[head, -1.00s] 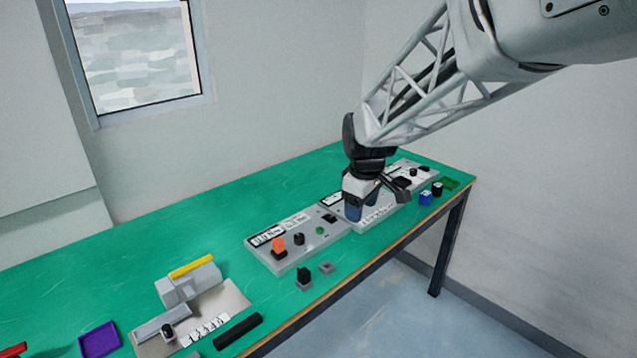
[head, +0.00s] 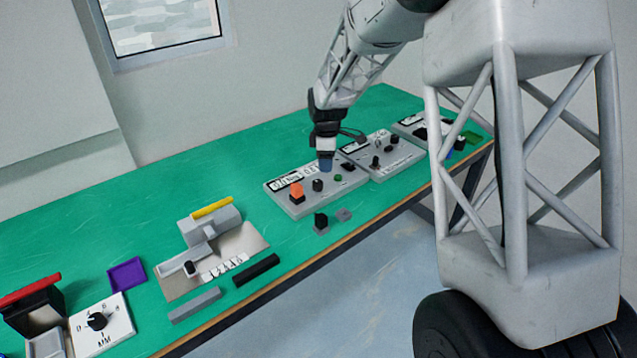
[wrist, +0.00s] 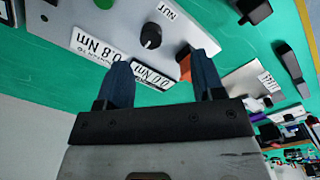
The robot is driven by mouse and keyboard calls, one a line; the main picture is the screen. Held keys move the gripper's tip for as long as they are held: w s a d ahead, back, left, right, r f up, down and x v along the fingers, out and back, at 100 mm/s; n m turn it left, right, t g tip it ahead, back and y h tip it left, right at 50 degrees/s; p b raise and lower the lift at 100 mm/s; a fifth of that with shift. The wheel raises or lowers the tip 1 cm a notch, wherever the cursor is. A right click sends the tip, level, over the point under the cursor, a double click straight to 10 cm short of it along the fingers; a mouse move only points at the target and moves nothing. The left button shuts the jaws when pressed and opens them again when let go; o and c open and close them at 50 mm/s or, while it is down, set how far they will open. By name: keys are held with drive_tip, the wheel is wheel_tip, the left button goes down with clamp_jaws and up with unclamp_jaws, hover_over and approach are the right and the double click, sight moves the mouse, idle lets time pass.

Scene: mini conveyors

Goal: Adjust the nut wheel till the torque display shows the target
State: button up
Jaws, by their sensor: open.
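The nut wheel is a small black knob (head: 317,185) on the nearest grey panel (head: 303,207). In the wrist view the knob (wrist: 150,36) stands by the label "NUT", ahead of the fingertips. Two white displays lie on this panel. One (wrist: 98,46) reads 0.8 Nm and the other (wrist: 152,77) reads 0.0 Nm; its lower part is covered by a finger. My gripper (head: 326,168) is over the panel's back edge, near the displays. In the wrist view its blue fingers (wrist: 162,62) are apart, with nothing held between them.
An orange block (head: 297,193) stands on the same panel beside the knob, near a finger in the wrist view. A green button (head: 338,177) is on the other side. More panels (head: 383,158) stand to the right. Black and grey small blocks (head: 321,222) lie in front.

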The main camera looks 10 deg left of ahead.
sight(318, 182)
drive_tip(key=shift+n, duration=0.6)
drive_tip(key=w+a+f, duration=0.2)
drive_tip(key=f, duration=0.1)
drive_tip(key=shift+a, duration=0.3)
drive_tip(key=shift+f, duration=0.1)
drive_tip(key=shift+f, duration=3.85)
drive_tip(key=shift+c, duration=0.3)
drive_tip(key=c, duration=0.9)
drive_tip(key=shift+o, duration=0.2)
